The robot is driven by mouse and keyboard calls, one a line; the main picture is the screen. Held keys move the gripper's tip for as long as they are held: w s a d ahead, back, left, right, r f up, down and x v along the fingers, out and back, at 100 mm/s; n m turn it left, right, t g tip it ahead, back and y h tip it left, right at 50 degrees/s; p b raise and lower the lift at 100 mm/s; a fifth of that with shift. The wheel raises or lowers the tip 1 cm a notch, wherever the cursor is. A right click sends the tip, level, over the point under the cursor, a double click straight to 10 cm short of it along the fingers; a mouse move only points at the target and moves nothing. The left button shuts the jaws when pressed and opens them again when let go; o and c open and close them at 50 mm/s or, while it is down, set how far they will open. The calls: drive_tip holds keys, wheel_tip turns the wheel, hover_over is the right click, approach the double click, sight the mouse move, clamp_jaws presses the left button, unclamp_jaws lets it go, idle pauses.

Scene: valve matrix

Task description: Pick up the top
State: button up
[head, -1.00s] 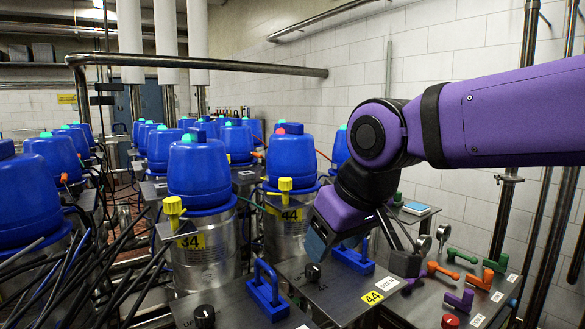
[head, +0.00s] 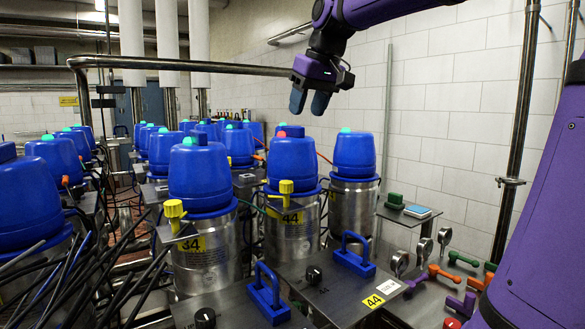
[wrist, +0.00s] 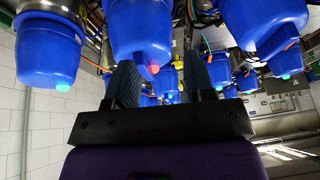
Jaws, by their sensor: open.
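Several blue tops sit on steel valve bodies. The one with a red button, a blue top (head: 291,162), stands on the body labelled 44. It also shows upside down in the wrist view (wrist: 143,28), with its red button between my fingers in the picture. My gripper (head: 309,103) points down with its fingers apart and empty. It appears above and slightly right of this top, with a visible gap. In the wrist view my gripper (wrist: 162,82) shows both dark fingers. Another blue top (head: 354,154) with a green button stands to the right.
Another valve with a blue top (head: 199,175) stands at the left. Yellow valve knobs (head: 286,192) and blue handles (head: 354,256) stand in front. Coloured handles (head: 463,259) lie on the right bench. A horizontal pipe (head: 200,64) crosses behind. A tiled wall (head: 440,120) is at the right.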

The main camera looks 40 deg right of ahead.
drive_tip(key=w+d+r, duration=0.3)
drive_tip(key=w+r, duration=0.2)
drive_tip(key=w, duration=0.2)
drive_tip(key=shift+h, duration=0.3)
drive_tip(key=x, duration=0.5)
drive_tip(key=shift+w+d+f, duration=0.1)
drive_tip(key=shift+d+f, duration=0.15)
drive_tip(key=shift+f, duration=0.1)
drive_tip(key=shift+d+x, duration=0.15)
drive_tip(key=shift+x, duration=1.15)
drive_tip(key=shift+d+x, duration=0.1)
drive_tip(key=shift+x, duration=1.15)
clamp_jaws()
